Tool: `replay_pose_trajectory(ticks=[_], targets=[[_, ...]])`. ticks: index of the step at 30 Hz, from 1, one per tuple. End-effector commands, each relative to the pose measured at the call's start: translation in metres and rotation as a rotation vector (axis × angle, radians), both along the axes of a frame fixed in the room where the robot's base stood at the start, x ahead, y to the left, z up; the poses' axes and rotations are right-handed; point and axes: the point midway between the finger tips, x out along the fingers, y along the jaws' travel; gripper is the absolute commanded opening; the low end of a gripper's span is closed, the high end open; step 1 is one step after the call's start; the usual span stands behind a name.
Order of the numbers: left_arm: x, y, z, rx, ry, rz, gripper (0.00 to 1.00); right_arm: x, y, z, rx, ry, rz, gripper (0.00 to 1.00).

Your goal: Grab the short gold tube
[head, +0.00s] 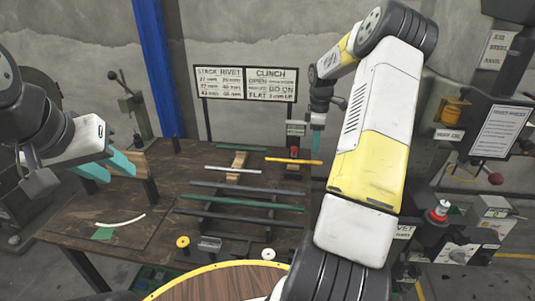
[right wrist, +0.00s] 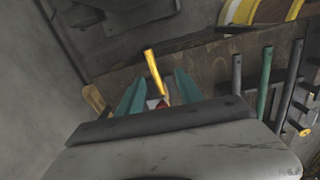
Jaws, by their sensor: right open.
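The short gold tube (head: 293,160) lies at the back of the rack on the table, at the right end of the row. In the right wrist view the gold tube (right wrist: 155,72) shows between the two teal fingers, with gaps on both sides. My right gripper (head: 317,150) is open, pointing down beside the tube's right end in the head view; it also shows in the right wrist view (right wrist: 160,76). Whether the fingers are level with the tube is unclear. My left gripper (head: 118,177) is open over the table's left part, its teal fingers apart and seemingly empty.
A silver tube (head: 233,168) lies left of the gold one. A green tube (head: 243,202) and dark bars lie nearer. A red-topped device (head: 294,152) stands close behind the gold tube. A sign board (head: 246,83) rises at the back. A curved white strip (head: 120,221) lies front left.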

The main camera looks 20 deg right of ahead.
Motion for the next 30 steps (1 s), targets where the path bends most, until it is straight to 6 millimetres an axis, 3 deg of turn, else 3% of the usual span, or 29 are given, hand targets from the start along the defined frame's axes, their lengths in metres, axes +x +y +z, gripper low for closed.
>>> replay_pose_trajectory(ticks=[1,6,17,24,30], targets=[[0.000,0.000,0.000,0.000,0.000,0.000,0.34,0.001,-0.009,-0.013,0.009,0.010,0.014,0.43],[0.000,0.000,0.000,0.000,0.000,0.000,0.34,0.003,-0.022,-0.032,0.019,0.023,0.046,0.43],[0.000,0.000,0.000,0.000,0.000,0.000,0.34,0.005,-0.021,-0.066,0.020,0.023,0.047,0.43],[0.000,0.000,0.000,0.000,0.000,0.000,0.34,0.009,-0.021,-0.101,0.020,0.023,0.046,0.43],[0.000,0.000,0.000,0.000,0.000,0.000,0.34,0.010,-0.022,-0.107,0.018,0.020,0.046,0.43]])
